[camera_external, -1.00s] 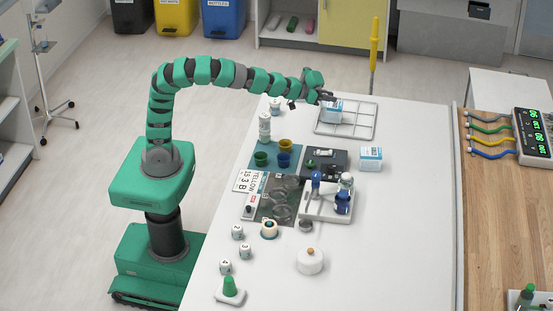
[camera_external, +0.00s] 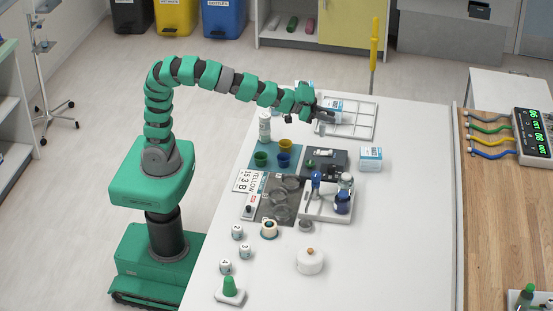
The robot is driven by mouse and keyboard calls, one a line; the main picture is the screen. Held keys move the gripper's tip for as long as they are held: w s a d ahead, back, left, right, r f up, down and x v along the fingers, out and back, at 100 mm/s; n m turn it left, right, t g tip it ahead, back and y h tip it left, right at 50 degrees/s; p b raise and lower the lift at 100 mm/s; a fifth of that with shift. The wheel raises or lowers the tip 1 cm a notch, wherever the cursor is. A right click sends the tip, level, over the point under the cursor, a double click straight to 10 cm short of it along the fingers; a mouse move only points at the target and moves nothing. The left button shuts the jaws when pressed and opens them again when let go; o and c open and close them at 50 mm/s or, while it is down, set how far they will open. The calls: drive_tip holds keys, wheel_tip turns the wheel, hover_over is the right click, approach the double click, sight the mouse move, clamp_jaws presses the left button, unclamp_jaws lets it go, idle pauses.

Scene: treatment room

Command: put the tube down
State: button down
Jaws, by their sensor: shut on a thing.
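My gripper (camera_external: 324,115) is at the far end of the white table, in front of the wire grid rack. It is shut on a small greyish tube (camera_external: 322,129), which hangs below the fingers, above the black device (camera_external: 336,172). The tube looks roughly upright and clear of the table, but it is small and partly hidden by the fingers.
The wire rack (camera_external: 366,122) holds a blue-and-white box (camera_external: 335,107). Another such box (camera_external: 370,158) stands right of the black device. A white tray (camera_external: 318,214) with bottles, coloured cups and a white bottle (camera_external: 264,127) stand nearby. The table's right side (camera_external: 415,220) is clear.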

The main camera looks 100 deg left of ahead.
drive_tip(key=s+d+m+h, duration=0.3)
drive_tip(key=d, duration=0.9)
drive_tip(key=s+d+m+h, duration=0.2)
drive_tip(key=d+h, duration=0.1)
drive_tip(key=d, duration=1)
drive_tip(key=s+d+m+g+h+p, duration=0.1)
drive_tip(key=s+d+m+g+h, duration=0.15)
drive_tip(key=s+d, duration=0.6)
drive_tip(key=s+d+m+g+h, duration=0.1)
drive_tip(key=s+d+m+h, duration=0.2)
drive_tip(key=s+d, duration=0.55)
drive_tip(key=w+d+f, duration=0.2)
drive_tip(key=d+f, duration=0.1)
drive_tip(key=f, duration=0.7)
drive_tip(key=shift+d+r+b+x, duration=0.1)
drive_tip(key=shift+r+b+x, duration=0.35)
drive_tip(key=shift+x, duration=2.4)
drive_tip(key=shift+d+b+x, duration=0.1)
drive_tip(key=shift+b+x, duration=0.6)
drive_tip(key=shift+x, duration=2.15)
drive_tip(key=shift+d+r+b+x, duration=0.1)
drive_tip(key=shift+r+b+x, duration=0.35)
drive_tip(key=shift+x, duration=2.4)
drive_tip(key=shift+w+f, duration=0.1)
drive_tip(key=shift+w, duration=0.05)
drive_tip(key=shift+f, duration=0.1)
